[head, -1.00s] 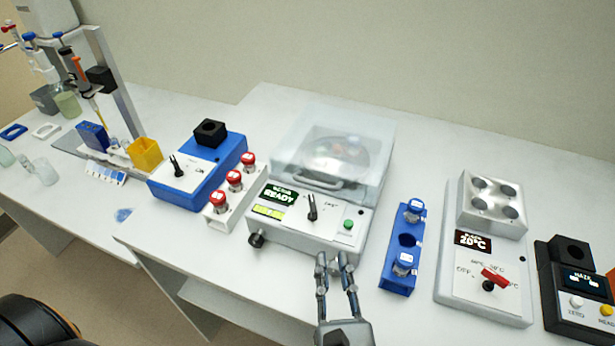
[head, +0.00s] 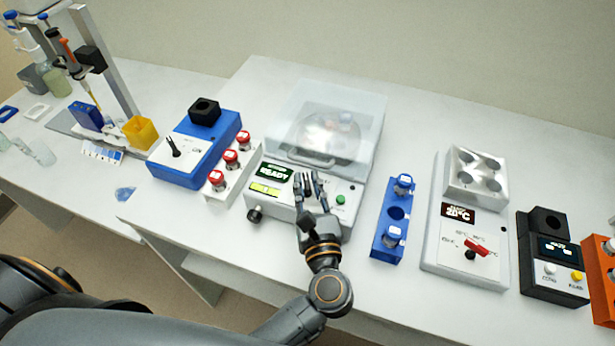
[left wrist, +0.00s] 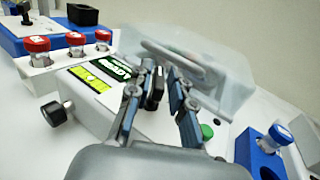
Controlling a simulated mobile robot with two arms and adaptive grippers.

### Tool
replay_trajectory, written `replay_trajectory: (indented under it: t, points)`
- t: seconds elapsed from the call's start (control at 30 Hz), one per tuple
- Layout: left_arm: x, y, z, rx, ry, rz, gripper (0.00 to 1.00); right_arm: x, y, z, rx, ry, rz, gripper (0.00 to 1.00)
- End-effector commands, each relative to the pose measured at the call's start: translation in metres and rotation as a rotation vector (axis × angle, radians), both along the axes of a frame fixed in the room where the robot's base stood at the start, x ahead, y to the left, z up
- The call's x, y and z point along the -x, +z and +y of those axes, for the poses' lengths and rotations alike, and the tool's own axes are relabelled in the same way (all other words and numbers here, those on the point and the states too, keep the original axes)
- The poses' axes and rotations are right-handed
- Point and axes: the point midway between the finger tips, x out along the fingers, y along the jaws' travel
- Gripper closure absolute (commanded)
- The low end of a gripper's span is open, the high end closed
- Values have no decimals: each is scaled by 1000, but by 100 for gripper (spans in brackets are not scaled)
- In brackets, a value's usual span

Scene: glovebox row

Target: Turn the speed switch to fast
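The centrifuge (head: 262,205) is a white box with a clear lid, a green READY display and a green button. Its front panel carries a dark switch lever, mostly hidden by my left gripper in the head view. My left gripper (head: 312,182) is over the panel between the display and the button. In the left wrist view, its fingers (left wrist: 163,75) stand apart with the dark lever (left wrist: 155,92) between them, close to the left finger. A gap shows beside the right finger. I cannot read the switch's setting. My right gripper is not in view.
Left of the centrifuge stands a white rack (head: 222,186) with red-capped vials, then a blue device (head: 195,150) with a black lever. On the right are a blue vial rack (head: 393,220) and a heater (head: 462,252) with a red switch. The bench's front edge is close.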

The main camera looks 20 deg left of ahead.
Motion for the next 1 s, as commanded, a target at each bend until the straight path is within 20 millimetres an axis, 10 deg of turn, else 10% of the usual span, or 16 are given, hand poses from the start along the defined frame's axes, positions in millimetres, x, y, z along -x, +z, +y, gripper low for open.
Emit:
replay_trajectory:
  t: [0.33,0.47,1.0]
  points:
    - [-5,0,3,0,0,0,79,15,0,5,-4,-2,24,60]
    - [-4,0,2,0,0,0,100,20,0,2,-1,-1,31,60]
    - [-3,0,4,-1,-113,2,100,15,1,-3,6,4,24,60]
